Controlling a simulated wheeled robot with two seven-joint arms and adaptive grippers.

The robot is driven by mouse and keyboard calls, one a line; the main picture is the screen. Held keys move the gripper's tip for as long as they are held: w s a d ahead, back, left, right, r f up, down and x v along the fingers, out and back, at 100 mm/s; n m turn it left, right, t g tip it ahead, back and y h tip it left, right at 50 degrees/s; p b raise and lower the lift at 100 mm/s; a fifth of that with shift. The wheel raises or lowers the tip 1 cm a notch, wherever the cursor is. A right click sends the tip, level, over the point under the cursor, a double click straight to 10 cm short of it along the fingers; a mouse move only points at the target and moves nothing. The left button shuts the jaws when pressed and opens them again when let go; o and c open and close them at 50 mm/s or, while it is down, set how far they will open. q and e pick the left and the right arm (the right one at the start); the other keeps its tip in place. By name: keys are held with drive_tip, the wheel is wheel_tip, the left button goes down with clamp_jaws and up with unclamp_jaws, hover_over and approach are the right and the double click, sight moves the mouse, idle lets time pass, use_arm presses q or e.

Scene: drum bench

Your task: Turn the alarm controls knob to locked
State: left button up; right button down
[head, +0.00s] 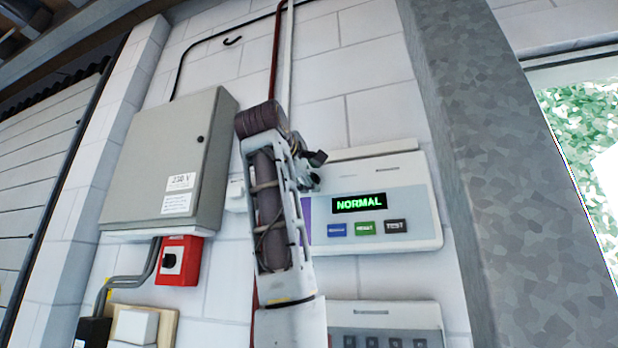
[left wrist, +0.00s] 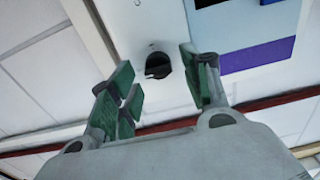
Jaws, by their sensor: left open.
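The alarm controls panel (head: 415,200) is a white box on the wall, with a green "NORMAL" display and blue, green and black buttons. Its black knob (left wrist: 157,66) shows in the left wrist view on a pale surface, between the finger lines of my left gripper (left wrist: 160,83). That gripper is open, with green-padded fingers on either side and nothing held. I cannot tell whether the fingers touch the knob. In the head view my left arm covers the panel's left part, and the knob cannot be made out. My right gripper is not in view.
A grey "230 V" cabinet (head: 165,150) hangs left of my arm, with a red switch box (head: 180,260) below it. A second keypad panel (head: 388,314) is under the alarm panel. A grey metal post (head: 500,170) stands to the right.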

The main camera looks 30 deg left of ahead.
use_arm(q)
drive_tip(key=v, duration=1.1)
idle(0.5)
